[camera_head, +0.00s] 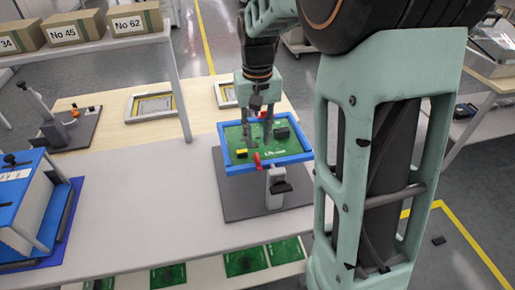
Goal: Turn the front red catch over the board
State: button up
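A green board (285,152) with white lettering, a yellow part and a dark part sits in a blue frame (289,161). The frame is held on a stand (275,187) above a dark base plate. The front red catch (257,160) is at the frame's near edge, left of the stand; whether it lies over the board is too small to tell. A bit of red also shows near the far edge, partly behind the fingers. My gripper (258,143) points down over the board, behind the front catch. Its fingers look apart with nothing between them. Whether they touch the board is unclear.
A blue box-shaped device (22,205) stands at the left of the grey table (150,215). Flat frames (155,105) and a clamp stand (52,125) are farther back. A shelf with cartons (75,26) is at upper left. Green boards (245,262) lie on a lower shelf.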

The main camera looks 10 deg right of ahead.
aim_at(258, 156)
notch_tip(258, 156, up, 6)
jog(key=shift+f, duration=0.2)
dwell(0.3)
